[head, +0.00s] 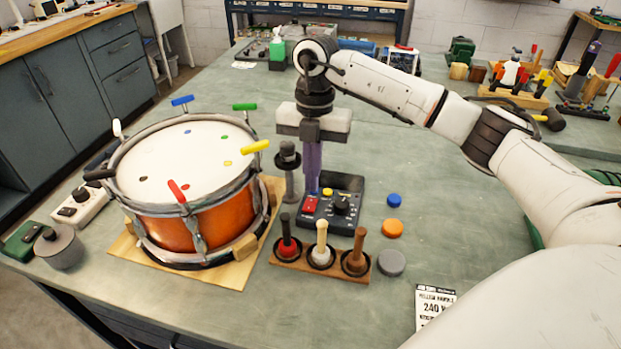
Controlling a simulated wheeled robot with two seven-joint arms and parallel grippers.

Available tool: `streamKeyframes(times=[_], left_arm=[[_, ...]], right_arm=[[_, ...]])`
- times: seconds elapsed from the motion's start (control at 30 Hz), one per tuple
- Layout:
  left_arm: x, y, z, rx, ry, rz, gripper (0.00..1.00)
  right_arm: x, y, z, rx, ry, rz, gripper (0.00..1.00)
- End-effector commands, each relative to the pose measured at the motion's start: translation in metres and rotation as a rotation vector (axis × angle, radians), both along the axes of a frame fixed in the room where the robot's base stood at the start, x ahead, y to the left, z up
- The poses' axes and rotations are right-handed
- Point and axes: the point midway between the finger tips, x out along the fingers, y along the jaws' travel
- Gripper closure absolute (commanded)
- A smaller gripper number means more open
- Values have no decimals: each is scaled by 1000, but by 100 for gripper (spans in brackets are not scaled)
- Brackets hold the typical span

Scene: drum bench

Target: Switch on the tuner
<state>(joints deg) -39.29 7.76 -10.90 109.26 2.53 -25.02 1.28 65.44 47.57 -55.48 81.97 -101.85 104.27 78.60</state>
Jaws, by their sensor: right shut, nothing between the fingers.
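The tuner (346,187) is a dark box on the bench, right of the drum. It has a red switch (309,205) on its left side, a black knob (341,205) and a small yellow mark. My right gripper (312,188) points straight down at the tuner's left side, with its purple fingers shut and empty. The fingertips are just behind the red switch in the picture; I cannot tell whether they touch the tuner. Which way the switch is set is too small to tell. My left gripper is out of view.
An orange drum (224,226) with coloured keys stands on a board at left. A dark post (290,174) stands close left of my gripper. In front is a wooden rack (319,265) with three mallets.

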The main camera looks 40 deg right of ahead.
Motion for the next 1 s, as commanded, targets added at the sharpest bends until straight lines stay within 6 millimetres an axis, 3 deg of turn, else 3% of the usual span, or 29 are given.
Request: streamKeyframes(times=[0.03, 0.2, 0.4, 0.6, 1.0], left_arm=[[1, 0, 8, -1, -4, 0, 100], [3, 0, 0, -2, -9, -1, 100], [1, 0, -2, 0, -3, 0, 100], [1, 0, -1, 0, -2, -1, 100], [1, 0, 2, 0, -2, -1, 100]], right_arm=[[2, -2, 16, 0, -3, -1, 100], [5, -5, 54, 0, -5, -1, 100], [7, -8, 89, 0, -3, -1, 100], [8, -10, 102, -1, 0, -1, 100], [6, -7, 104, 0, 2, 1, 100]])
